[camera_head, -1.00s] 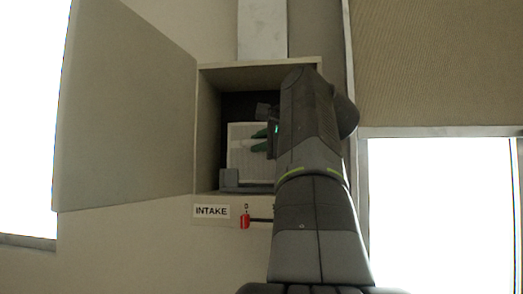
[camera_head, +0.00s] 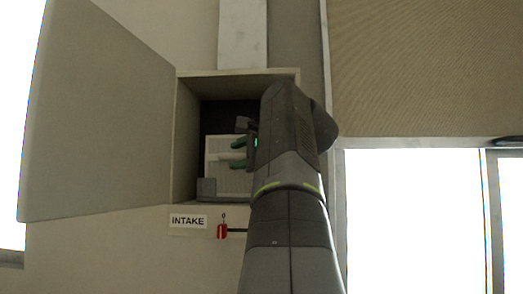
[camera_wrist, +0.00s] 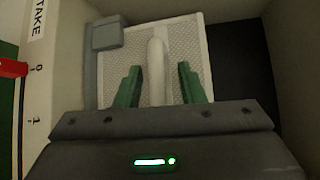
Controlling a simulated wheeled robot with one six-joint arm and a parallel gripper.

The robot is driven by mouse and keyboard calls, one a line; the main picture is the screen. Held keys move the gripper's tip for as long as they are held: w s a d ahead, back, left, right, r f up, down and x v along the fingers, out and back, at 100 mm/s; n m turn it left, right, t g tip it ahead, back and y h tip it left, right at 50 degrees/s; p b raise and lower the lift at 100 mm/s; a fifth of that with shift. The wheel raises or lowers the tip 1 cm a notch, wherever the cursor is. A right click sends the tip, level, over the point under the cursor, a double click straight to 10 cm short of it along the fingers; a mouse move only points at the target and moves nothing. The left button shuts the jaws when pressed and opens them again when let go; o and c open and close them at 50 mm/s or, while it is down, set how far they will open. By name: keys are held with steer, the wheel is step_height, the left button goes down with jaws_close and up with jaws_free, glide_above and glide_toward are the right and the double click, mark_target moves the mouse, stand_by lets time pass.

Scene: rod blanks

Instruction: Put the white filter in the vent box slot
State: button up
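The white filter (camera_head: 213,174), a pleated panel with a pale bar handle (camera_wrist: 157,72), stands inside the open vent box (camera_head: 187,140). Its lower edge is at the grey slot rail (camera_head: 206,189) on the box floor; the wrist view also shows the filter (camera_wrist: 188,45) along this rail (camera_wrist: 90,75). How deep it sits in the rail cannot be told. My gripper (camera_head: 237,154) is in the box mouth. Its green fingers (camera_wrist: 159,82) are open on either side of the handle, with a gap on both sides. My arm hides the filter's right part in the head view.
The box door (camera_head: 110,115) is swung open to the left. Below the box are an INTAKE label (camera_head: 188,221) and a red lever knob (camera_head: 222,231) at 0. The dark back (camera_wrist: 238,65) of the box shows beside the filter. A duct (camera_head: 243,35) runs above.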

steer(key=b+v, duration=0.1)
steer(key=v, duration=1)
steer(key=shift+s+d, duration=0.2)
stand_by(0.9)
